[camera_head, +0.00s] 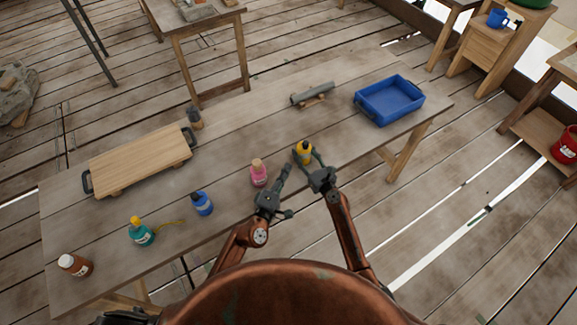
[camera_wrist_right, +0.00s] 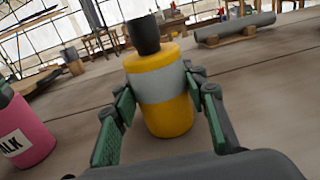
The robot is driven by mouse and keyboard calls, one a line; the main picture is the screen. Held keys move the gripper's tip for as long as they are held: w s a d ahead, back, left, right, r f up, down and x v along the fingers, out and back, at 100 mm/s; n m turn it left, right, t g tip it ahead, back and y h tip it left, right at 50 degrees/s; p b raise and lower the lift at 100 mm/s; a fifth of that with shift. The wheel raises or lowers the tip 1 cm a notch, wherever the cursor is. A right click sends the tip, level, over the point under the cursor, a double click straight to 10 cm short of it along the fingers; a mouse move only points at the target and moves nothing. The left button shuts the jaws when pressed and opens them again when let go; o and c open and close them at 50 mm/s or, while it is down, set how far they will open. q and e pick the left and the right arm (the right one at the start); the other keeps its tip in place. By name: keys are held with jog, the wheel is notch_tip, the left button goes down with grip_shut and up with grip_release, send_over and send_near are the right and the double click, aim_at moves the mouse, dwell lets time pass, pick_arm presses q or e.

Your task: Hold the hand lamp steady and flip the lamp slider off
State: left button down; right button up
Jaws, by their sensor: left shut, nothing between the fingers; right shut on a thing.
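A yellow bottle (camera_head: 304,149) with a grey band and black cap stands upright near the front edge of the table. My right gripper (camera_head: 308,158) is shut on it; the green finger pads flank the bottle in the right wrist view (camera_wrist_right: 161,105). My left gripper (camera_head: 284,172) is shut and empty, between the pink bottle (camera_head: 258,175) and the yellow one. No hand lamp with a slider can be clearly told. A grey tube (camera_head: 318,93) on a wooden cradle lies farther back; I see no slider on it.
A blue tray (camera_head: 389,99) stands at the right end of the table (camera_head: 235,130). A blue bottle (camera_head: 202,204), a teal bottle (camera_head: 140,233), a brown bottle (camera_head: 75,265) and a wooden board with handles (camera_head: 142,158) are at the left. The table's middle is clear.

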jog(key=o, duration=1.3)
